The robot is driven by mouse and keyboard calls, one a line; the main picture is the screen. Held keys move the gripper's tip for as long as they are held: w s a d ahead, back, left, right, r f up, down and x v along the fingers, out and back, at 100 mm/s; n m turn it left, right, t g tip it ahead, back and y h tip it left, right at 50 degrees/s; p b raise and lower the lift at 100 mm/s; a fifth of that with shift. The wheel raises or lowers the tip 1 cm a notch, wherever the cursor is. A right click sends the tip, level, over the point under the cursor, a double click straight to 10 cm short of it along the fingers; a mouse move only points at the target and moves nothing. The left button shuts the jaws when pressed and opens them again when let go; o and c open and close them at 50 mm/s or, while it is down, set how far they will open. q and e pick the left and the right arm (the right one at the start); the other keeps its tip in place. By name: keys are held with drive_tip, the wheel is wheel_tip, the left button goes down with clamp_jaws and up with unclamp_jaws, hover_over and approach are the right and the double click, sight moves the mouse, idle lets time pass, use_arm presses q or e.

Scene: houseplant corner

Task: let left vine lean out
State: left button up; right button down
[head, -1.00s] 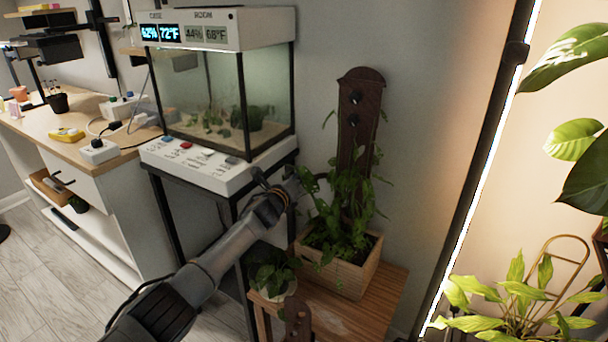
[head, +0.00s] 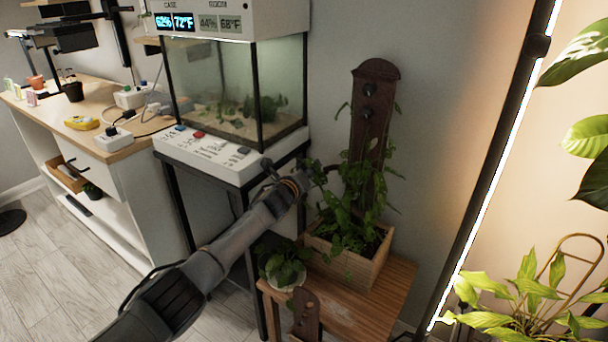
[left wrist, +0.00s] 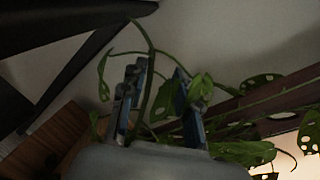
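A leafy vine plant (head: 355,215) grows from a wooden planter box (head: 345,265) against a dark brown upright board (head: 375,125) with dark knobs. My left gripper (head: 308,178) is at the left side of the foliage, beside the terrarium stand. In the left wrist view its two blue-grey fingers (left wrist: 157,100) stand apart. A green vine stem (left wrist: 151,65) runs up between them, with leaves around it. I cannot tell whether the stem touches a finger. Part of the board shows at the right of that view. My right gripper is not in view.
The planter stands on a small wooden table (head: 385,300) with a small potted plant (head: 285,268) and a short brown board (head: 306,315). A glass terrarium (head: 240,95) stands close left of the gripper. A lit light pole (head: 490,180) rises at right.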

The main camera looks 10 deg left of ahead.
use_arm(q)
drive_tip(key=v, duration=1.2)
drive_tip(key=shift+f, duration=0.1)
